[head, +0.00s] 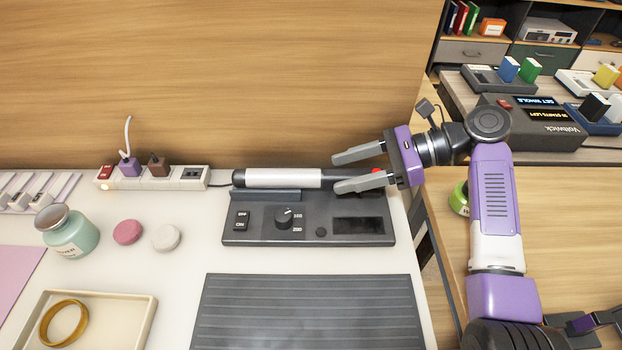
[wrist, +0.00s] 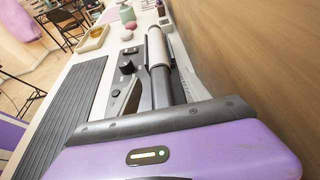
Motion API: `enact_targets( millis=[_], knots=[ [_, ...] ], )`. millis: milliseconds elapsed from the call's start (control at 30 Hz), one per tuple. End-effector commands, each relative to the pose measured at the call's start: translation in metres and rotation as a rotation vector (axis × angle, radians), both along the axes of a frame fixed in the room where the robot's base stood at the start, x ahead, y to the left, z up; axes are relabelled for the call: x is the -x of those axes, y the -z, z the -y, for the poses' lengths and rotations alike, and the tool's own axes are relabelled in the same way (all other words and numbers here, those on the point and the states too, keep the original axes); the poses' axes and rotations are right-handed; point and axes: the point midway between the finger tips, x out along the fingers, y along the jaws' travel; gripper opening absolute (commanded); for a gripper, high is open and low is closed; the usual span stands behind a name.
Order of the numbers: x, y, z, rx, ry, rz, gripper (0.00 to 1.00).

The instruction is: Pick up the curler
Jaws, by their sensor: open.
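The curler (head: 282,178) is a long cylinder with a white middle and black ends. It lies along the back of a dark grey control unit (head: 338,208) with a knob and buttons. In the wrist view the curler (wrist: 156,47) runs away from me, and its near dark part lies close to my fingers. My gripper (head: 358,170) is open at the curler's right end, pointing left. One finger shows behind the curler's line and one in front. Nothing is clearly held; whether a finger touches the curler cannot be told.
A wooden panel (head: 220,80) rises close behind the curler. A power strip (head: 150,178) with plugs is to the left. A jar (head: 68,232), small discs and a tray (head: 135,318) stand further left. A ridged dark mat (head: 308,312) lies in front.

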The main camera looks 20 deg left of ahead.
Motion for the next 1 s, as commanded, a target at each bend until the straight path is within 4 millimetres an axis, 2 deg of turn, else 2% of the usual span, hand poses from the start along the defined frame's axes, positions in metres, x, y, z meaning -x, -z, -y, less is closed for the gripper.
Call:
enact_targets(
  millis=[167, 400, 467, 1000],
  knots=[
    [-0.0002, -0.0005, -0.0002, 0.0, 0.001, 0.0, 0.55],
    [-0.0003, -0.0005, 0.0002, 0.0, 0.001, 0.0, 0.09],
    [-0.0003, -0.0006, 0.0002, 0.0, 0.001, 0.0, 0.0],
    [0.0016, -0.0079, 0.0008, -0.003, 0.0, 0.002, 0.0]
  ],
)
